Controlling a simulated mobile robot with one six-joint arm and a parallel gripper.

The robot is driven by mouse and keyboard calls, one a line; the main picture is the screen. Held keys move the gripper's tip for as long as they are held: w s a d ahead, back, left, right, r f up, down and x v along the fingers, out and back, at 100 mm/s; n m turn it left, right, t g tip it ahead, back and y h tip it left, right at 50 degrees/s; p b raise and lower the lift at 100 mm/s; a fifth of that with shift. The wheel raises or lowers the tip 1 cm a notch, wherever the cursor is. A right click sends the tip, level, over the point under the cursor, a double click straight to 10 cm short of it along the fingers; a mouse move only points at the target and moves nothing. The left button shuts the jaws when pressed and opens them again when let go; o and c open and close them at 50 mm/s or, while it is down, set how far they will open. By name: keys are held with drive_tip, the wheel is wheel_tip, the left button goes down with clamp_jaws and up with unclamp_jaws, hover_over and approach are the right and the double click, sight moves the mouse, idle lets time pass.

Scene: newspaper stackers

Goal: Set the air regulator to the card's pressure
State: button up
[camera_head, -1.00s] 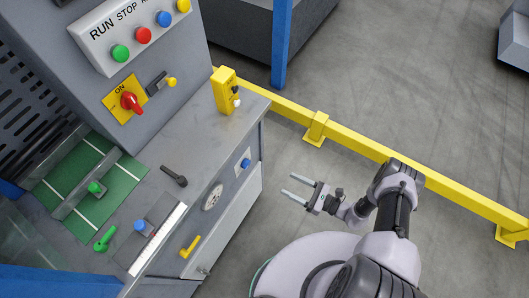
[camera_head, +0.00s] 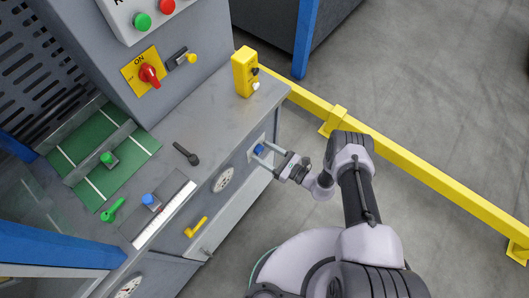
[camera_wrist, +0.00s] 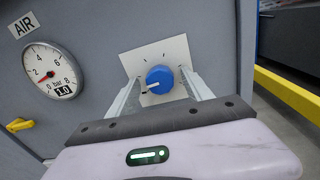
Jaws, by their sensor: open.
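The blue regulator knob (camera_wrist: 160,79) sits on a pale plate (camera_wrist: 174,53) with tick marks on the grey cabinet front. Its white pointer line points left, slightly down. The round gauge (camera_wrist: 52,72) labelled AIR is left of it, marked 0 to 8 bar, with its red needle low on the scale. A small card (camera_wrist: 64,90) on the gauge's lower face reads 1.0. My gripper (camera_wrist: 160,88) is open, its fingers on either side of the knob; contact cannot be told. In the head view my gripper (camera_head: 262,152) reaches the knob (camera_head: 258,150) from the right.
A yellow lever (camera_wrist: 19,125) is below the gauge. On the machine are a red switch (camera_head: 150,75), a yellow box (camera_head: 244,72), a black lever (camera_head: 186,153) and a green mat (camera_head: 85,185). A yellow floor rail (camera_head: 430,180) runs behind my arm.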

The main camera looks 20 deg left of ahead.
clamp_jaws()
drive_tip(key=shift+f+m+b, duration=0.1)
drive_tip(key=shift+m+b, duration=0.2)
drive_tip(key=shift+b, duration=0.05)
drive_tip(key=m+b, duration=0.2)
drive_tip(key=b, duration=0.1)
drive_tip(key=shift+f+m, duration=0.2)
drive_tip(key=shift+m, duration=0.2)
drive_tip(key=m+b, duration=0.4)
drive_tip(key=m, duration=0.1)
drive_tip(key=shift+m, duration=0.3)
drive_tip(key=m+b, duration=0.3)
drive_tip(key=m, duration=0.2)
drive_tip(key=shift+m+t, duration=0.3)
drive_tip(key=shift+t, duration=0.1)
drive_tip(key=shift+s+r+m+t+b, duration=0.1)
drive_tip(key=shift+m+t+b, duration=0.55)
drive_tip(key=shift+m, duration=1.65)
drive_tip(key=shift+g, duration=0.25)
